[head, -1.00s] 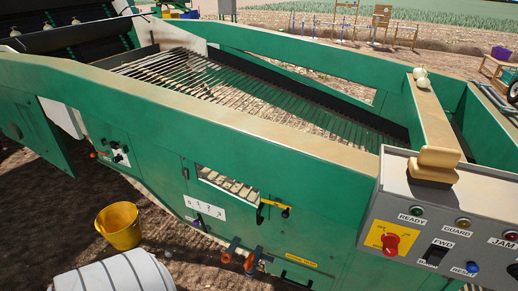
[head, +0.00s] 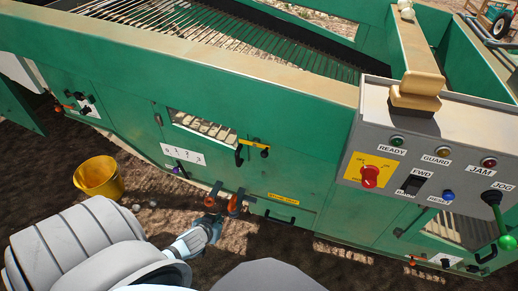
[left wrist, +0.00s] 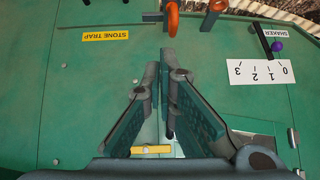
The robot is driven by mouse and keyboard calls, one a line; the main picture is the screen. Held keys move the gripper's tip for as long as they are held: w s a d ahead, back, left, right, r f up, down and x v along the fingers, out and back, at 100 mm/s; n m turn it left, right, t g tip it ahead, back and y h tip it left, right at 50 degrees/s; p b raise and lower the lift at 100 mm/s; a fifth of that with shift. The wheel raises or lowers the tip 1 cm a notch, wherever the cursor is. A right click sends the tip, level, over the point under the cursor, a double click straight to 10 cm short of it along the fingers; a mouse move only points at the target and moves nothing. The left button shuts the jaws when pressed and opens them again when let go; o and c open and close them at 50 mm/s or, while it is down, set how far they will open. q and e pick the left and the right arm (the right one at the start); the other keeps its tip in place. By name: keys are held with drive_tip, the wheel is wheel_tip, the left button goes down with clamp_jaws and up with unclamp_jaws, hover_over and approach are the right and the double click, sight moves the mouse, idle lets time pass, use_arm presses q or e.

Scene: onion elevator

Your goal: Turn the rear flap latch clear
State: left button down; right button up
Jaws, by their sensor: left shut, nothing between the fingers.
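Two orange latch handles sit low on the green machine side, left of the yellow stone trap label (head: 283,198). The left handle (head: 213,196) and the right handle (head: 235,205) are close together. In the left wrist view they show at the top edge, one hanging down (left wrist: 173,18) and one partly cut off (left wrist: 217,6). I cannot tell which is the rear flap latch. My left gripper (head: 211,220) is shut and empty, just below the handles in the head view. In the left wrist view its teal fingers (left wrist: 165,57) point toward them. My right gripper is out of view.
A black and yellow latch (head: 253,145) sits beside the slotted window. A numbered plate (head: 185,152) and purple knob (head: 179,171) are left of the handles. A yellow bucket (head: 98,177) stands on the soil. The control box (head: 430,155) juts out at right.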

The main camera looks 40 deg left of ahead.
use_arm(q)
drive_tip(key=w+r+n+t+b, duration=0.1)
drive_tip(key=w+r+t, duration=0.2)
drive_tip(key=w+r, duration=0.3)
drive_tip(key=w+r+n+t+b, duration=0.1)
drive_tip(key=w+r, duration=0.5)
drive_tip(key=r, duration=0.8)
drive_tip(key=shift+w+d+r+n+t, duration=0.2)
drive_tip(key=shift+d+r+n+t, duration=0.25)
drive_tip(key=shift+t, duration=0.65)
drive_tip(key=shift+f, duration=0.1)
drive_tip(key=d+f+b+x, duration=0.1)
drive_tip(key=f+b+x, duration=0.1)
drive_tip(key=x, duration=1.1)
drive_tip(key=shift+s+f+b, duration=0.3)
drive_tip(key=shift+b, duration=0.3)
